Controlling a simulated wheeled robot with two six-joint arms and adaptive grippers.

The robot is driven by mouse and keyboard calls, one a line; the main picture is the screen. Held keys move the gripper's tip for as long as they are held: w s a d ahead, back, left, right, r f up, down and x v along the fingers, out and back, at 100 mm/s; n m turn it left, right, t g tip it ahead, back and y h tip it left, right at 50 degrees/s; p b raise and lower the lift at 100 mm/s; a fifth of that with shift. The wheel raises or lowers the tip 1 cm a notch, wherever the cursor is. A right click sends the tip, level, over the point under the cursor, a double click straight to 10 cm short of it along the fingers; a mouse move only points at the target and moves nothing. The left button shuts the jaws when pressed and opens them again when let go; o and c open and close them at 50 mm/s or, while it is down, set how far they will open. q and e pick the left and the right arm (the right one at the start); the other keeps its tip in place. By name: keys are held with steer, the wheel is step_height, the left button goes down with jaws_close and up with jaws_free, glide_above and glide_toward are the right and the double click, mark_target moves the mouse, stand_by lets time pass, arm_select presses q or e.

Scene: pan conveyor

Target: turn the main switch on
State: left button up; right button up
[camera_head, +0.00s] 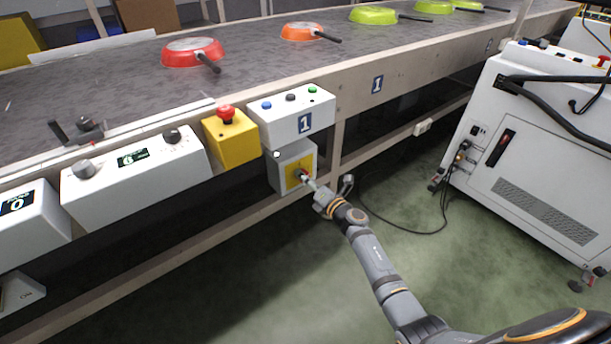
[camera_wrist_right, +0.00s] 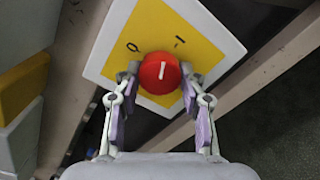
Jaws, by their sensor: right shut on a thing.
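The main switch is a red round knob (camera_wrist_right: 160,73) with a white line, on a yellow plate (camera_wrist_right: 158,22) with a white border. The plate carries a 0 mark at the upper left of the knob and an I mark at the upper right. The white line points up and slightly right, between the two marks. My right gripper (camera_wrist_right: 158,86) is shut on the knob, one finger on each side. In the head view my right gripper (camera_head: 308,181) partly covers the knob. My left gripper is not in view.
Above the switch box are a button box (camera_head: 290,117) and a yellow emergency-stop box (camera_head: 231,141). A white control panel (camera_head: 137,172) is further left. Pans, including a red one (camera_head: 193,52), sit on the conveyor belt (camera_head: 130,90). A white cabinet (camera_head: 540,150) stands at right.

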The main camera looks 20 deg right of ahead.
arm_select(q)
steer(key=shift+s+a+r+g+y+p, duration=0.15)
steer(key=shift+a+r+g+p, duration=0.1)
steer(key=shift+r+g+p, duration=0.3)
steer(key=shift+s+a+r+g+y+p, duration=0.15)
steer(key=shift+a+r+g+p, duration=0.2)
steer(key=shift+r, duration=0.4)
arm_select(e)
steer(key=shift+m, duration=1.7)
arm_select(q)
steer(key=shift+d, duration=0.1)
arm_select(e)
steer(key=o, duration=1.2)
steer(key=shift+c, duration=0.2)
steer(key=v, duration=1.2)
steer(key=shift+d+m, duration=0.1)
steer(key=shift+m, duration=0.2)
